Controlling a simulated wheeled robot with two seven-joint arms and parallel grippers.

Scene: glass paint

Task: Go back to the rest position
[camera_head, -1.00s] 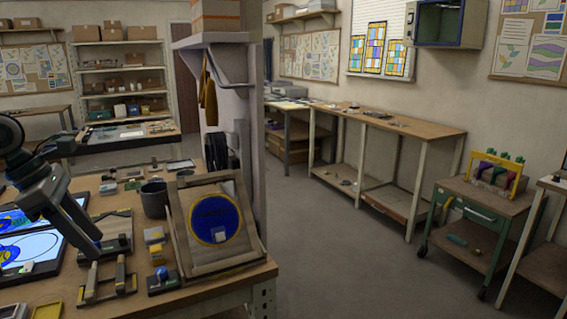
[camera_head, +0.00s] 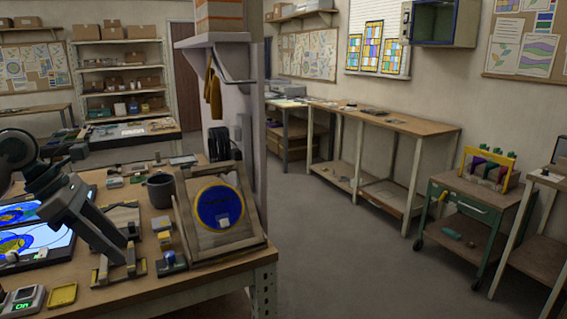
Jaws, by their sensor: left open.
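My left arm comes in from the left edge, and my left gripper (camera_head: 122,256) hangs above the wooden workbench (camera_head: 225,272). It points down and to the right, in front of a small wooden stand with upright posts (camera_head: 141,266). It is open, and I see nothing held in it. Whether its tips touch the stand I cannot tell. My right gripper is not in view.
A tilted wooden easel (camera_head: 184,222) with a round blue glass disc (camera_head: 220,205) stands right of the gripper, beside a dark cup (camera_head: 160,191). Lit panels (camera_head: 50,240) lie at left. Open floor (camera_head: 345,255) lies right of the bench, before a green cart (camera_head: 462,212).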

